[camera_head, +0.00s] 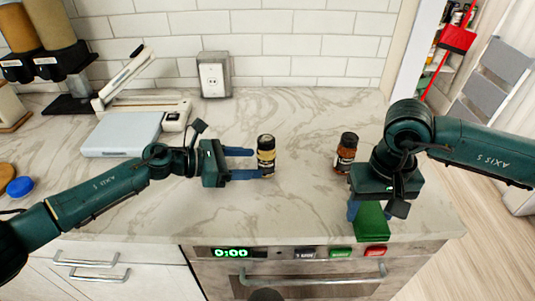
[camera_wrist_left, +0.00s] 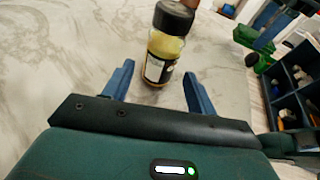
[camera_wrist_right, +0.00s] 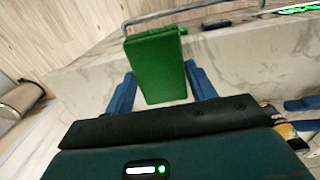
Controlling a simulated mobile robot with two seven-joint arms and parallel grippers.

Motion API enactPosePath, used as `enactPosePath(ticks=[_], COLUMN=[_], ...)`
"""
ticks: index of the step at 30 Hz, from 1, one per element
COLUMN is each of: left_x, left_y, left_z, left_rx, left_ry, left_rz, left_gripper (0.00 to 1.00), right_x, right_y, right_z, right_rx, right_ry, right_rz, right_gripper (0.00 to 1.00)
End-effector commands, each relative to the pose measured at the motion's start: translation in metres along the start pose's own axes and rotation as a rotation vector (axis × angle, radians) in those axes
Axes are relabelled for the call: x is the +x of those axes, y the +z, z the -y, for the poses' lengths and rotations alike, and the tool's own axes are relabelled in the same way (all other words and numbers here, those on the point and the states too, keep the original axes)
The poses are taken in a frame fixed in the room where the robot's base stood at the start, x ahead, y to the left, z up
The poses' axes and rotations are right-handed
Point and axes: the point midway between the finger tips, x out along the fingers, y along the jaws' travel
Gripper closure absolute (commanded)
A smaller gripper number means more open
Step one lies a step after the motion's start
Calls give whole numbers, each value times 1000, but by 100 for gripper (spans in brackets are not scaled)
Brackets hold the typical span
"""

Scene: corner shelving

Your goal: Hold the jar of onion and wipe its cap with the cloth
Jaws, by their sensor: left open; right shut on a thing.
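A jar with a dark cap and pale yellow contents (camera_head: 266,158) stands upright on the marble counter. My left gripper (camera_head: 256,163) is open, with its fingertips at the jar, one on the far side and one on the near side. In the left wrist view the jar (camera_wrist_left: 163,50) stands at the fingertips' opening. The green cloth (camera_head: 371,222) hangs from my right gripper (camera_head: 368,205) near the counter's front edge. In the right wrist view the cloth (camera_wrist_right: 157,68) is between the fingers. The jar's label is too small to read.
A second jar with reddish-brown contents (camera_head: 345,152) stands to the right of the first. A blue-grey scale-like appliance (camera_head: 122,135) is at the left. An oven front (camera_head: 300,275) lies below the counter edge. The counter between the arms is mostly clear.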

Motion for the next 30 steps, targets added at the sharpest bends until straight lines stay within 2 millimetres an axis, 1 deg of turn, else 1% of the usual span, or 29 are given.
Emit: enactPosePath(ticks=[1,3,9,13,21,23,30], left_x=[9,18,35,39,40,40,40], left_y=[-2,-3,-1,-1,0,0,0], left_z=[0,1,0,0,0,0,0], left_rx=[0,1,1,-1,-1,-1,-1], left_ry=[-2,-2,0,1,0,0,0], left_rz=[1,0,1,0,0,0,0], left_gripper=[43,43,43,43,43,46,66], right_x=[5,9,15,16,16,16,16], right_y=[0,0,0,0,0,0,0], right_z=[0,0,0,0,0,0,0], right_rx=[0,0,0,0,0,0,0], right_ry=[0,0,0,0,0,0,0], right_rz=[0,0,0,0,0,0,0], right_gripper=[66,66,66,66,66,66,66])
